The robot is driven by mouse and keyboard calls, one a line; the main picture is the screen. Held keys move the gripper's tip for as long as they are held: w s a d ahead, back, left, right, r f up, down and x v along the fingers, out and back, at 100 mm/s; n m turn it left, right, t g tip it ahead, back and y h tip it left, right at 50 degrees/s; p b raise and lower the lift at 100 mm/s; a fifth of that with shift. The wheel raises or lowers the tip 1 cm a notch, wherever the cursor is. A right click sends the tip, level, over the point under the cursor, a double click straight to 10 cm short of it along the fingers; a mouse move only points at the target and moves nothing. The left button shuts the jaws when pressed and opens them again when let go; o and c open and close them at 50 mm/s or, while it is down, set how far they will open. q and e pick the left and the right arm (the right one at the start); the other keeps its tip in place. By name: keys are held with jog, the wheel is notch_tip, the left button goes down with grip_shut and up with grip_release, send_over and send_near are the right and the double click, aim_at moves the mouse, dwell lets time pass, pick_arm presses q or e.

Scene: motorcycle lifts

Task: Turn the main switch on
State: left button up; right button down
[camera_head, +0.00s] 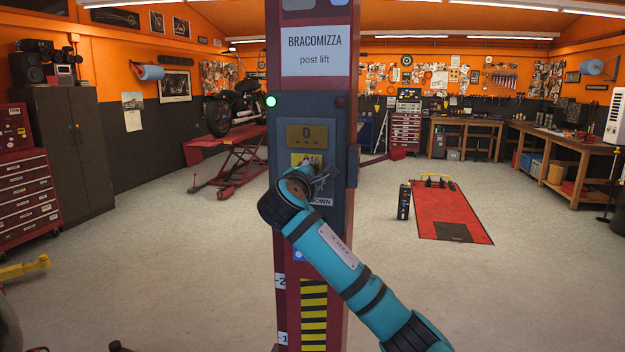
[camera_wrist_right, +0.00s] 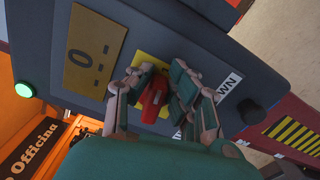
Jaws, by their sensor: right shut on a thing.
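The main switch is a red knob (camera_wrist_right: 154,98) on a yellow plate (camera_head: 299,158) in the control panel (camera_head: 283,205) of the post lift. My right gripper (camera_wrist_right: 158,90) is shut on the red knob, with a finger on each side of it. In the head view my right gripper (camera_head: 318,176) and wrist cover the knob. A green lamp (camera_head: 271,101) glows at the panel's upper left and also shows in the right wrist view (camera_wrist_right: 25,90). A brass plate (camera_head: 313,135) marked "0" sits above the switch. My left gripper is not in view.
The lift post (camera_head: 313,15) stands alone on open floor. A dark round knob (camera_wrist_right: 251,111) sits by the "DOWN" label. A red lift platform (camera_head: 450,208) lies on the floor at right. A dark cabinet (camera_head: 72,150) stands at left.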

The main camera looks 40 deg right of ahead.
jog(key=shift+f+m+b, duration=0.45)
jog(key=shift+m+b, duration=0.2)
jog(key=shift+m, duration=0.35)
jog(key=c, duration=1.2)
grip_release()
jog(key=shift+r, duration=0.15)
jog(key=shift+c, duration=0.2)
jog(key=v, duration=1.2)
jog(key=shift+s, duration=0.1)
